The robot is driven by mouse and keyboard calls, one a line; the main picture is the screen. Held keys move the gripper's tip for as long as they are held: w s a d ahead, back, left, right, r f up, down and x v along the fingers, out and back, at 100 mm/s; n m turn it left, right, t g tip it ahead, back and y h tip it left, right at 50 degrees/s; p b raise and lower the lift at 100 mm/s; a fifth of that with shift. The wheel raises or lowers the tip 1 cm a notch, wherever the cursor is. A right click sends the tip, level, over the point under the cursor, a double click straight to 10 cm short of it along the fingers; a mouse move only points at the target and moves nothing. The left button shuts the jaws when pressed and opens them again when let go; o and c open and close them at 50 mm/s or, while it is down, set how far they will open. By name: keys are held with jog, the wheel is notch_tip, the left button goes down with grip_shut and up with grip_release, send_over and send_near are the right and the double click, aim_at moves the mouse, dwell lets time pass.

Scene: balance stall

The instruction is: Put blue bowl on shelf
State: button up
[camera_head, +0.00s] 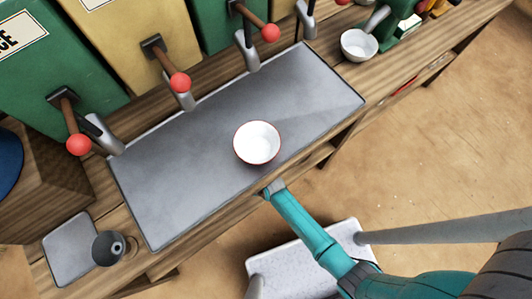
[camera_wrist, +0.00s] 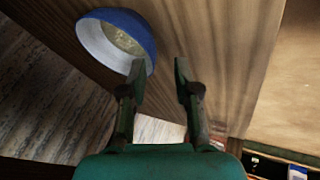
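A blue bowl (camera_wrist: 115,42) with a pale inside shows at the upper left of the wrist view, against a brown wooden surface. My gripper (camera_wrist: 160,68) is open, with two dark fingers apart and nothing visible between them. The left fingertip overlaps the bowl's lower right rim in the picture; I cannot tell whether it touches. In the head view my teal arm reaches the counter's front edge, and the fingers cannot be made out. A blue rounded thing (camera_head: 8,158) is cut off at the left edge there; I cannot tell whether it is the same bowl.
A white bowl with a red rim (camera_head: 257,143) stands on the grey counter mat (camera_head: 190,190). Dispensers with red-knobbed levers (camera_head: 180,82) line the back. A second white bowl (camera_head: 358,45) is at upper right. A dark round cup (camera_head: 108,248) stands at lower left.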

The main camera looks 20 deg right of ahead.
jog(key=s+d, duration=0.6)
jog(key=s, duration=0.1)
jog(key=shift+s+d, duration=0.1)
jog(key=shift+s, duration=0.1)
jog(key=s+d+r+m+t+h, duration=0.1)
jog(key=s+d+r+m+t, duration=0.1)
jog(key=s+d+r+m, duration=0.35)
jog(key=s+d+r+m+t+h, duration=0.25)
jog(key=s+r, duration=0.35)
jog(key=r, duration=0.3)
jog(key=s+d+r+m+t, duration=0.1)
jog(key=s+r+m+t, duration=0.1)
jog(key=r, duration=1.2)
jog(key=s+d+r+m+t, duration=0.1)
jog(key=s+r+m+t, duration=0.2)
jog(key=r, duration=1.2)
jog(key=s+m, duration=0.2)
jog(key=m, duration=0.2)
jog(key=shift+s+r+h, duration=0.2)
jog(key=shift+s+h, duration=0.1)
jog(key=shift+h, duration=0.05)
